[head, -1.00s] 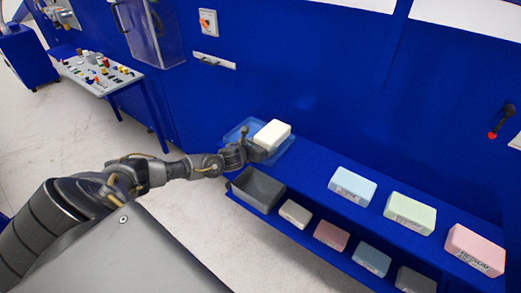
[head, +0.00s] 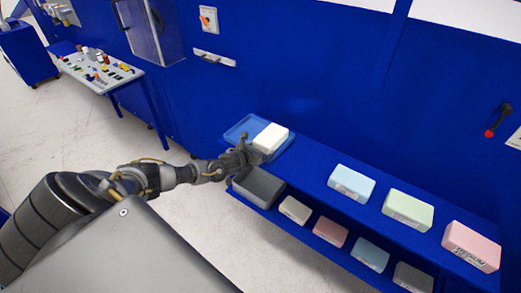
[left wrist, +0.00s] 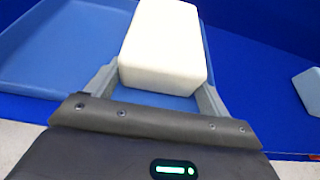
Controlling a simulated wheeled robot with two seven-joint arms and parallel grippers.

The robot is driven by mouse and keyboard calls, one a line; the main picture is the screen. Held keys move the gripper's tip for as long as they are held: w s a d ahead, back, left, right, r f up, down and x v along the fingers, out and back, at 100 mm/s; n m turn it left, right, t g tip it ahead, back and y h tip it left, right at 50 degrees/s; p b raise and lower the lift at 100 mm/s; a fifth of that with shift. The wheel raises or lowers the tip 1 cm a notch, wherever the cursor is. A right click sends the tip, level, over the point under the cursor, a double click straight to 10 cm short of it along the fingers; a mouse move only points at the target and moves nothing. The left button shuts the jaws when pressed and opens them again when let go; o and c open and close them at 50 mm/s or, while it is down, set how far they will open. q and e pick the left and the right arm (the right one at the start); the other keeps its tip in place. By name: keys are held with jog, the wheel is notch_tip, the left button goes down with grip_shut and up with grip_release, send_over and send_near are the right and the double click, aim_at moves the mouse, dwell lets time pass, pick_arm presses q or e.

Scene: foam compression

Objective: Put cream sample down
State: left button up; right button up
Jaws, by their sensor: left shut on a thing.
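The cream sample (head: 271,137) is a pale foam block at the far left of the blue shelf. It also fills the upper middle of the left wrist view (left wrist: 163,45). My left gripper (head: 258,152) is shut on it, with one finger on each side. The block is over the right part of a shallow blue tray (head: 239,130), which also shows in the left wrist view (left wrist: 55,50). I cannot tell whether the block touches the tray's floor. My right gripper is not in view.
Light blue (head: 352,183), green (head: 408,209) and pink (head: 471,246) blocks stand along the upper shelf to the right. A grey bin (head: 258,187) and several smaller blocks are on the lower shelf. A table (head: 95,68) with small parts stands at the back left.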

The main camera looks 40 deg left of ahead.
pick_arm(q)
jog(key=shift+s+d+f, duration=0.2)
jog(key=shift+s+f, duration=0.15)
jog(key=shift+f, duration=0.35)
jog(key=o, duration=1)
jog(key=shift+f, duration=0.2)
jog(key=shift+c, duration=0.2)
jog(key=shift+r, duration=0.3)
jog(key=shift+r+p, duration=0.4)
jog(key=shift+p, duration=0.1)
jog(key=b+v, duration=0.2)
jog(key=v, duration=0.9)
jog(key=shift+s+r, duration=0.15)
jog(key=shift+r, duration=0.3)
jog(key=shift+a, duration=0.1)
